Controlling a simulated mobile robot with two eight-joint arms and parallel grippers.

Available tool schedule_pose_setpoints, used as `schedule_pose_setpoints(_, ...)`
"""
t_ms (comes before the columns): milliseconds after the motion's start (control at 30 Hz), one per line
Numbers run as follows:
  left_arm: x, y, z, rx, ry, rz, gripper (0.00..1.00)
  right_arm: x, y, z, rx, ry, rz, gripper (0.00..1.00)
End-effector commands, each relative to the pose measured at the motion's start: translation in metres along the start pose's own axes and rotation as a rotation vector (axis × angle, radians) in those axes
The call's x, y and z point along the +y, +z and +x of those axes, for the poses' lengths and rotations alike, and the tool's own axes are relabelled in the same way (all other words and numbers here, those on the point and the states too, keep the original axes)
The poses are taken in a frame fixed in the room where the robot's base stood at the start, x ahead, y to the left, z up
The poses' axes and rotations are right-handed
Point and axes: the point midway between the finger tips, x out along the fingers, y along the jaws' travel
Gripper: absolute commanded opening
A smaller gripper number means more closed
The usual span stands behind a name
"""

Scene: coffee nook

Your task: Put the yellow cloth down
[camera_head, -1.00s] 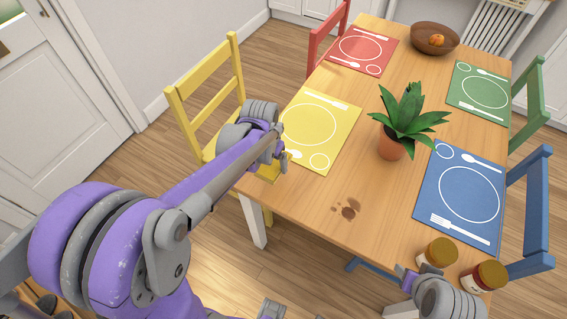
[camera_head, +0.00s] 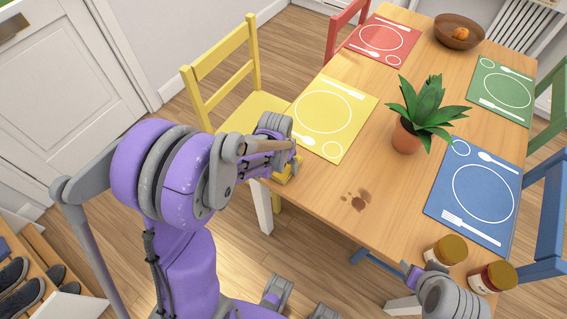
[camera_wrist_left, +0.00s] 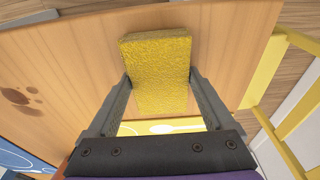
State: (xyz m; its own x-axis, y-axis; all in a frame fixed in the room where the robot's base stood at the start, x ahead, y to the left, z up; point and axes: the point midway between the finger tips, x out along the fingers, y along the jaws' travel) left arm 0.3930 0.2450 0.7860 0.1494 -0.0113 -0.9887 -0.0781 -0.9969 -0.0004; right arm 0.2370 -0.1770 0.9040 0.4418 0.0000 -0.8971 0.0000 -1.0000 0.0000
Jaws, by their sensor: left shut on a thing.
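My left gripper (camera_head: 290,160) is shut on the yellow cloth (camera_wrist_left: 158,70), a folded, rough-textured block. In the left wrist view it sits between the two fingers, with the wooden tabletop behind it. In the head view only a bit of the cloth (camera_head: 288,170) shows, at the table's near left edge beside the yellow placemat (camera_head: 330,112). I cannot tell whether it touches the table (camera_head: 315,187). My right gripper (camera_head: 408,270) is at the near edge by two jars; its jaws are too small to read.
A brown stain (camera_head: 357,201) marks the bare near part of the tabletop. A potted plant (camera_head: 407,138) stands mid-table. Two jars (camera_head: 447,250) (camera_head: 492,278) stand at the near right corner. A blue placemat (camera_head: 478,195) lies right, and a yellow chair (camera_head: 225,85) stands left.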

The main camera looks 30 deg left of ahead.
Motion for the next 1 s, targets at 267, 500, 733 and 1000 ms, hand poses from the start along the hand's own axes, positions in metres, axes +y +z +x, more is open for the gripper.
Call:
schedule_pose_setpoints(267, 0.000, 0.001, 0.003, 0.000, 0.000, 0.000, 1.00, 0.000, 0.002, 0.003, -0.002, 0.000, 0.000, 0.50)
schedule_pose_setpoints(500, 0.000, 0.000, 0.002, 0.000, 0.000, 0.000, 1.00, 0.000, 0.002, 0.002, -0.001, 0.000, 0.000, 0.50)
schedule_pose_setpoints(733, 0.000, -0.001, -0.022, 0.000, 0.000, 0.000, 1.00, 0.000, -0.003, -0.004, 0.002, 0.000, 0.000, 0.50)
schedule_pose_setpoints(1000, 0.000, 0.000, -0.082, 0.000, 0.000, -0.001, 1.00, 0.000, -0.010, -0.011, 0.007, 0.000, 0.000, 0.50)
